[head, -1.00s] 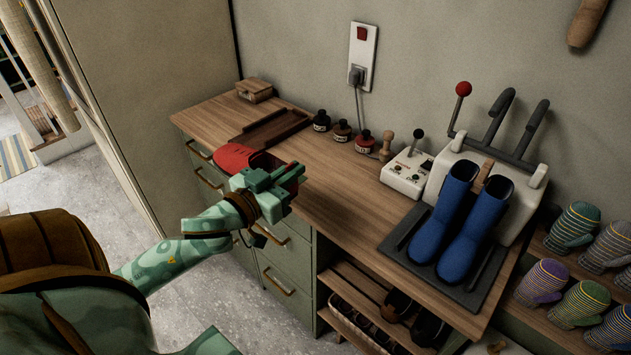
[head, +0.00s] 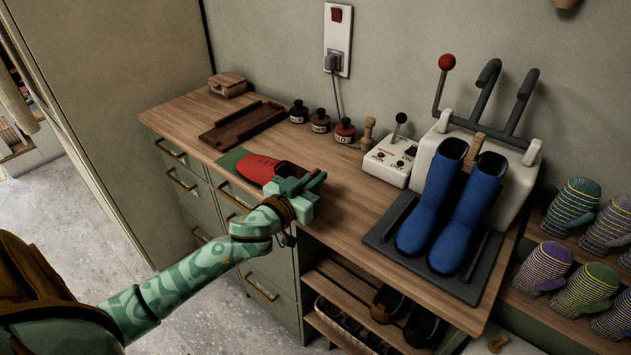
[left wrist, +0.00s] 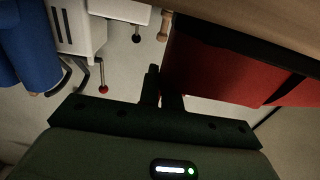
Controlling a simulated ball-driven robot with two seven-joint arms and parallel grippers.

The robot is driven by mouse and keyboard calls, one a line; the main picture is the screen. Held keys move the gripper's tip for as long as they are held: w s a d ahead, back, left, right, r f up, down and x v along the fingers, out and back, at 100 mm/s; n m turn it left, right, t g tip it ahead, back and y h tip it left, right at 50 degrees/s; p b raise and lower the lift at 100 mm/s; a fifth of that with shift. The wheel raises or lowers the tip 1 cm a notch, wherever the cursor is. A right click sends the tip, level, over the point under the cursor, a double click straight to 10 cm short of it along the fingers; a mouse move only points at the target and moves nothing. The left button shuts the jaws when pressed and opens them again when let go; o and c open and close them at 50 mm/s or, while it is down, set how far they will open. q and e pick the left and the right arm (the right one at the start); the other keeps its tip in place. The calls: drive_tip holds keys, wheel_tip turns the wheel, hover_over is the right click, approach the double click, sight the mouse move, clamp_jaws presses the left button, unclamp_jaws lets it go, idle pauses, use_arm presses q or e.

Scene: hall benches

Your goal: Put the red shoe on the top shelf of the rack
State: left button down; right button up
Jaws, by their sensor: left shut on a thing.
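The red shoe (head: 268,168) is at the front left part of the bench top, its toe pointing left. My left gripper (head: 304,184) is shut on its dark-lined opening end, at the right. In the left wrist view the shoe (left wrist: 225,72) fills the upper right, beside the fingers (left wrist: 162,78). I cannot tell whether its sole touches the bench. The rack (head: 338,277) is under the bench, right of the drawers, with slatted shelves. Dark shoes (head: 389,303) stand on the rack at its right. My right gripper is out of view.
The bench top (head: 340,205) is clear right of the gripper. A green mat (head: 231,160) and brown tray (head: 243,126) lie to the left. Several small jars (head: 320,121), a white control box (head: 390,162) and blue boots (head: 462,215) on a dark base stand behind and right.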

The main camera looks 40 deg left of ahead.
use_arm(q)
drive_tip(key=shift+r, duration=0.1)
drive_tip(key=c, duration=1.6)
unclamp_jaws()
drive_tip(key=shift+s, duration=0.1)
drive_tip(key=shift+f+b, duration=0.3)
drive_tip(key=shift+b, duration=0.1)
drive_tip(key=s, duration=0.1)
drive_tip(key=s+p, duration=0.1)
drive_tip(key=s, duration=0.1)
drive_tip(key=s+r, duration=0.1)
drive_tip(key=shift+s+a+p, duration=0.1)
drive_tip(key=shift+s+p, duration=0.3)
drive_tip(key=s+p, duration=0.1)
drive_tip(key=s, duration=1)
drive_tip(key=shift+s+a+f, duration=0.1)
drive_tip(key=shift+s+a, duration=0.05)
drive_tip(key=shift+s, duration=0.1)
